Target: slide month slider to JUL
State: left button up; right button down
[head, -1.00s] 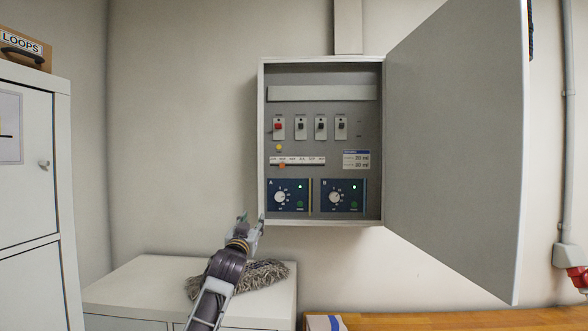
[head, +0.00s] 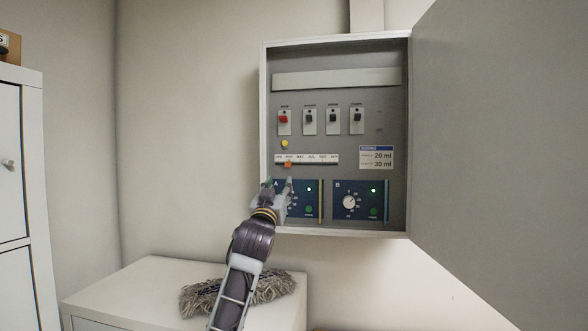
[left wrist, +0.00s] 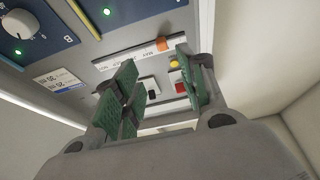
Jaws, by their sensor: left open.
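The month slider is an orange knob (head: 288,164) on a white strip with printed month labels (head: 320,159) inside the open wall cabinet. The knob is near the strip's left end, left of the JUL label in the head view. My left gripper (head: 281,184) is open just below the knob, in front of dial panel A (head: 307,205), and hides part of that panel. In the left wrist view the gripper's green pads (left wrist: 160,90) stand apart, with the orange knob (left wrist: 163,44) beyond them, between the fingers in the picture. I cannot tell any contact. My right gripper is not in view.
Several switches (head: 333,121), a yellow button (head: 284,143) and a dosing label (head: 376,158) surround the strip. Dial panel B (head: 360,201) is at right. The open door (head: 480,140) blocks the right side. A grey mop head (head: 270,286) lies on the low cabinet (head: 150,280).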

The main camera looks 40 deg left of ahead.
aim_at(288, 165)
pick_arm(q)
jog(key=shift+r+p+x, duration=0.1)
jog(key=shift+p+x, duration=1.2)
jog(key=shift+x, duration=2.1)
jog(key=shift+r+p+x, duration=0.15)
jog(key=shift+p+x, duration=1.15)
jog(key=shift+x, duration=2.05)
jog(key=shift+s+a, duration=0.1)
jog(key=shift+s, duration=0.05)
grip_shut()
